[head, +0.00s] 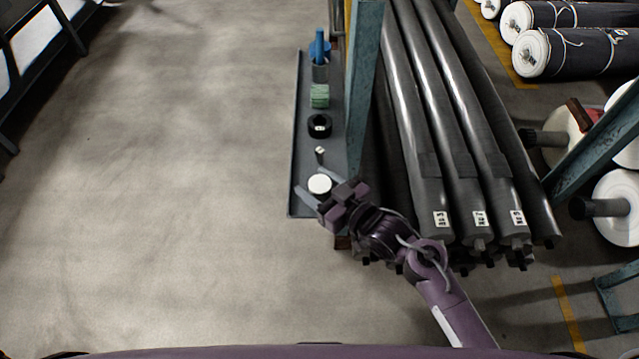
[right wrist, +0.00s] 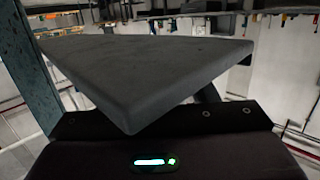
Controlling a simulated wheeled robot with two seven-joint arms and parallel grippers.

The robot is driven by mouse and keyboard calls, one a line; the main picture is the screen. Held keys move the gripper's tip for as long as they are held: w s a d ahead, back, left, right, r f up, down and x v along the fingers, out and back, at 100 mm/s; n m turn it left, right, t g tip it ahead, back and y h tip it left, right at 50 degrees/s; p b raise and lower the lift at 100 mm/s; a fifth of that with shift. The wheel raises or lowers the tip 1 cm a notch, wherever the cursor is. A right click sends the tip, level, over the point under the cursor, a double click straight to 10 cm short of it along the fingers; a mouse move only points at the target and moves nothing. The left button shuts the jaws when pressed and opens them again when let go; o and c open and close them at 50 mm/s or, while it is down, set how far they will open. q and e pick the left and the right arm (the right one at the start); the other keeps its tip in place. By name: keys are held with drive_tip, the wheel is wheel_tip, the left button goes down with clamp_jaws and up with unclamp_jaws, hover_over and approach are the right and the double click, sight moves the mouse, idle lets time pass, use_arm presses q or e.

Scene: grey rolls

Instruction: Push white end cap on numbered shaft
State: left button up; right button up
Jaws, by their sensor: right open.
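A round white end cap (head: 319,184) shows near the front end of a narrow grey shelf (head: 304,120). My right gripper (head: 314,182) is open, with its fingers on either side of the cap. I cannot tell whether they touch it. Several long dark grey shafts (head: 430,130) lie side by side to the right, their near ends facing me. Three carry white number labels (head: 441,219), too small to read surely. The cap is not visible in the right wrist view, where a dark grey slab (right wrist: 150,70) fills the middle. My left gripper is not in view.
On the shelf stand a black ring (head: 319,126), a green block (head: 319,96), a holder with blue items (head: 319,55) and a small white-topped piece (head: 320,153). A teal post (head: 363,80) rises between shelf and shafts. The floor (head: 150,200) at left is clear.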

drive_tip(key=shift+w+a+f, duration=0.1)
drive_tip(key=shift+w+a, duration=0.3)
drive_tip(key=c, duration=0.7)
